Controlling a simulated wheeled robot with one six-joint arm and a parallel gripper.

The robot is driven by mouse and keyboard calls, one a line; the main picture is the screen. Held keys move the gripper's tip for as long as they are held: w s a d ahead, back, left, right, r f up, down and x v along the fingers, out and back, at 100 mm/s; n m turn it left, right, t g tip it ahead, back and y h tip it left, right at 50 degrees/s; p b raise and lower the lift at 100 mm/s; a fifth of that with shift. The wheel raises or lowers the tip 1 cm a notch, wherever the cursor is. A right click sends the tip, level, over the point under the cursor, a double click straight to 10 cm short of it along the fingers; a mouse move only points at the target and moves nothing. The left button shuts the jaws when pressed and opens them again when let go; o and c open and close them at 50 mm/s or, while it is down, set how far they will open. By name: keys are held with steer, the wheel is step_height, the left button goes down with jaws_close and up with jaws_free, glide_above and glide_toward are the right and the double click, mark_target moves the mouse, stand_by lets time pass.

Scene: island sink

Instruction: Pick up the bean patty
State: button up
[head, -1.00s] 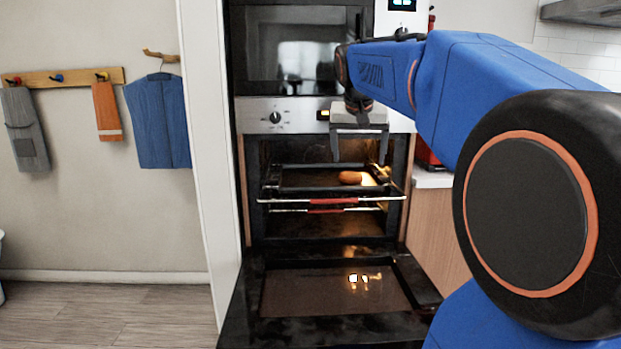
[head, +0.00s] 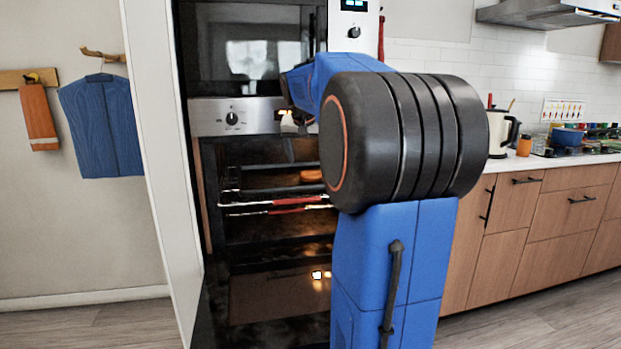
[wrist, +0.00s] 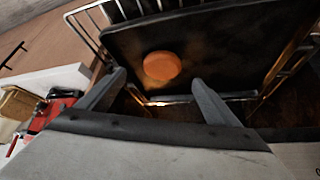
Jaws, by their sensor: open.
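The bean patty (wrist: 162,66) is a round orange-brown disc lying on a dark baking tray (wrist: 225,50) in the wrist view. In the head view the patty (head: 311,176) shows on the tray inside the open oven, partly hidden by my arm. My gripper (wrist: 158,92) is open, its two grey fingers spread apart with nothing between them. In the wrist view the patty appears beyond the fingertips, between their lines. In the head view my gripper is mostly hidden behind my arm, at the oven opening.
The oven door (head: 265,315) is folded down in front. Rack rails with red grips (head: 290,208) run across below the tray. A white cabinet panel (head: 160,150) bounds the left. To the right, a counter holds a kettle (head: 500,133) and a blue pot (head: 567,137).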

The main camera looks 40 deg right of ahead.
mark_target(310, 174)
steer(key=shift+x, duration=3.7)
steer(key=shift+w+a, duration=0.15)
steer(key=shift+a, duration=0.1)
steer(key=shift+c, duration=0.3)
steer(key=c, duration=1.1)
steer(key=shift+r, duration=0.1)
